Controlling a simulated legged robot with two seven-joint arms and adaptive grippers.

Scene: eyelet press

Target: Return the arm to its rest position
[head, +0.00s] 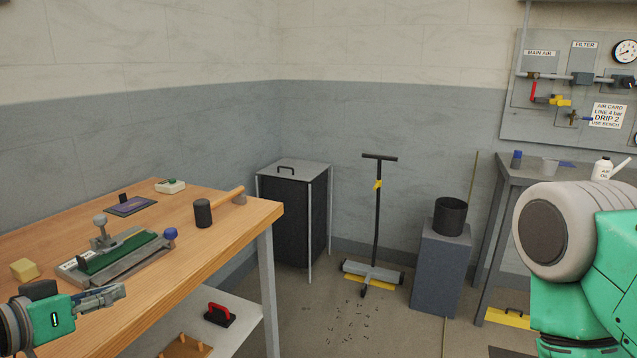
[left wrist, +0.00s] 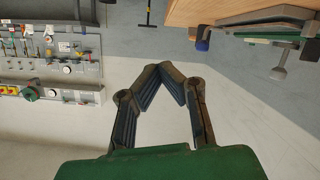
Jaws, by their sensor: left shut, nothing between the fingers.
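My left gripper (head: 118,291) is at the lower left of the head view, in front of the wooden bench's near edge. In the left wrist view its two dark fingers (left wrist: 172,74) meet at their tips, shut with nothing between them. The gripper looks apart from the bench and the things on it. Its arm comes in from the lower left corner. My right arm, green with a pale rounded cover, fills the lower right of the head view; its gripper is out of frame.
The wooden bench (head: 225,240) carries a green-bedded press fixture (head: 120,255), a yellow block (head: 25,269) and a dark-headed mallet (head: 203,213). A lower shelf holds a red-handled tool (head: 218,314). A dark bin (head: 293,215) and a floor sweeper (head: 373,272) stand beyond. Open floor lies between.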

